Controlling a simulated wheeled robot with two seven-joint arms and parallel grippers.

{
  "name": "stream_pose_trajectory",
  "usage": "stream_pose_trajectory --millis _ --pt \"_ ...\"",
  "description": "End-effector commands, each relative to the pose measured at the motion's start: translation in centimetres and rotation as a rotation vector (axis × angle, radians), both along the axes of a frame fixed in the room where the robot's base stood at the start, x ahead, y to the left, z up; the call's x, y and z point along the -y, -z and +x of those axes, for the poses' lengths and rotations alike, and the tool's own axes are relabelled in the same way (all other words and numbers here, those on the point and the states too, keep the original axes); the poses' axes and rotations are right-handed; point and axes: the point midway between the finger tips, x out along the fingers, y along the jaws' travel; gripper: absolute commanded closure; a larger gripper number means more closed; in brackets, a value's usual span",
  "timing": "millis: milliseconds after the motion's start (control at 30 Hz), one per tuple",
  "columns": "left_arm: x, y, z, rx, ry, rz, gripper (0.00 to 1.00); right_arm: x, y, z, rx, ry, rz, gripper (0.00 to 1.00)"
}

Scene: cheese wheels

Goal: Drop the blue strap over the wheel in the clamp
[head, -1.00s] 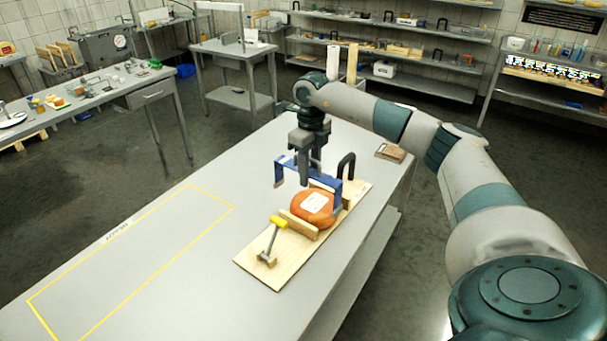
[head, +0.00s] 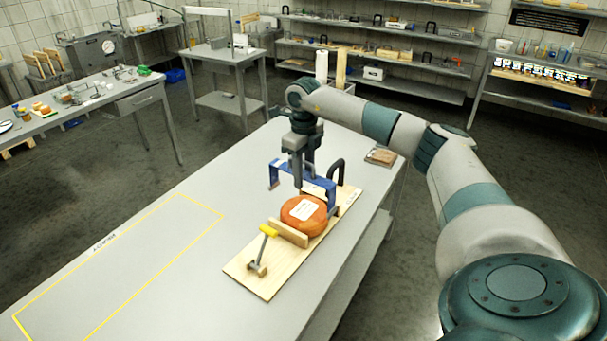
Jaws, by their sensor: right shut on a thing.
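The orange cheese wheel (head: 291,214), with a pale label on top, lies in the clamp on a wooden board (head: 266,284). A wooden jaw (head: 288,233) stands at its near side, and a yellow-tipped clamp lever (head: 268,231) is in front of that. My right gripper (head: 303,181) points down and is shut on the blue strap (head: 318,182), a stiff upside-down U. The strap appears above and behind the wheel, its left leg hanging free and its right leg beside the board's right side. Whether the strap touches the wheel cannot be told. My left gripper is out of view.
A black handle (head: 337,171) stands close behind the strap on the board. A small brown block (head: 380,156) lies at the table's far right. A yellow-outlined area (head: 180,194) on the grey table is empty. Other benches and shelves stand well back.

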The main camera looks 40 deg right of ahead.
Motion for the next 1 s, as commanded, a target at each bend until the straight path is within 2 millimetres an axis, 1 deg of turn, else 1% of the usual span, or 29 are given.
stream_pose_trajectory --millis 433,1000 --pt "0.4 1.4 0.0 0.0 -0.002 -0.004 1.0 0.0 2.2 0.0 0.0 0.0 0.0 0.92" --pt "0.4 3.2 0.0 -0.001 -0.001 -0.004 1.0 0.0 5.0 0.0 0.0 0.0 0.0 0.92"
